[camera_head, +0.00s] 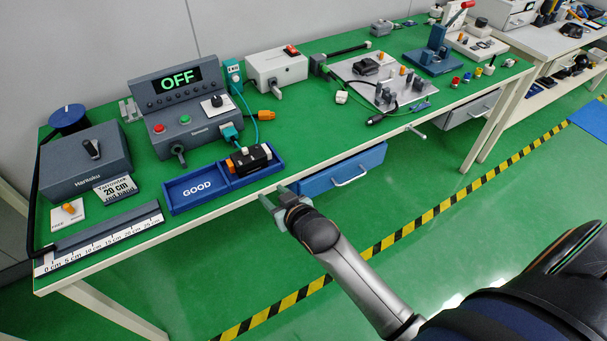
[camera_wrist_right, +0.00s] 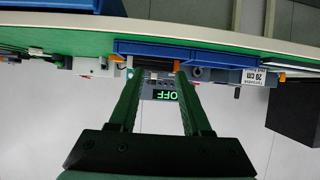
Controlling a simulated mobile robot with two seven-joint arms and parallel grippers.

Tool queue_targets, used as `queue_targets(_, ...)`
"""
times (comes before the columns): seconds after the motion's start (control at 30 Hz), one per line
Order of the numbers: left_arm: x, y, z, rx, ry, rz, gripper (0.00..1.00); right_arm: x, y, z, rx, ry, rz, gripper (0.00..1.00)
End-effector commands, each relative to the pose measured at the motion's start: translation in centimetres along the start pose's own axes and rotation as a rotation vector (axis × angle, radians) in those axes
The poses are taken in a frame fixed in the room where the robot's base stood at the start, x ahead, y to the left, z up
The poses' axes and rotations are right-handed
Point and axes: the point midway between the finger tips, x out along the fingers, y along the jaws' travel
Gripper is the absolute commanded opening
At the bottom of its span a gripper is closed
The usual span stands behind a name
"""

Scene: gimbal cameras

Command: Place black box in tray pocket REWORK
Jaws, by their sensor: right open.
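The blue tray (camera_head: 208,204) lies near the table's front edge, and its left pocket is marked GOOD and is empty. The black box (camera_head: 250,159), with small white and orange parts on it, is at the tray's right pocket. Any label there is hidden, and I cannot tell whether the box sits flat. My right gripper (camera_head: 273,198) is open and empty just off the table's front edge, close to the box and apart from it. The upside-down right wrist view shows the open fingers (camera_wrist_right: 157,75) and the tray's blue side (camera_wrist_right: 190,52). My left gripper is not in view.
A grey control unit (camera_head: 188,127) with an OFF display stands behind the tray. A ruler (camera_head: 100,240) and a grey Haritoku box (camera_head: 85,163) are to the left. A blue drawer (camera_head: 340,172) juts out below the table edge, right of my gripper.

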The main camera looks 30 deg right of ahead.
Motion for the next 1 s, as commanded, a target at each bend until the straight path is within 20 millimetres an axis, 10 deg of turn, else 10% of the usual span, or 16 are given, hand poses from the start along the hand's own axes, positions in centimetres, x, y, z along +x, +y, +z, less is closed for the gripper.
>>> queue_targets(0.2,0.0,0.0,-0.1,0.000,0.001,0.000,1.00,-7.2,-0.9,12.7,-0.024,-0.164,-0.077,0.48)
queue_targets(0.4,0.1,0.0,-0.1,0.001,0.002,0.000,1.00,-12.8,-1.6,18.7,-0.029,-0.252,-0.125,0.48)
queue_targets(1.0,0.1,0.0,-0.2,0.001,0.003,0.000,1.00,-14.3,-1.8,20.0,-0.028,-0.273,-0.138,0.48)
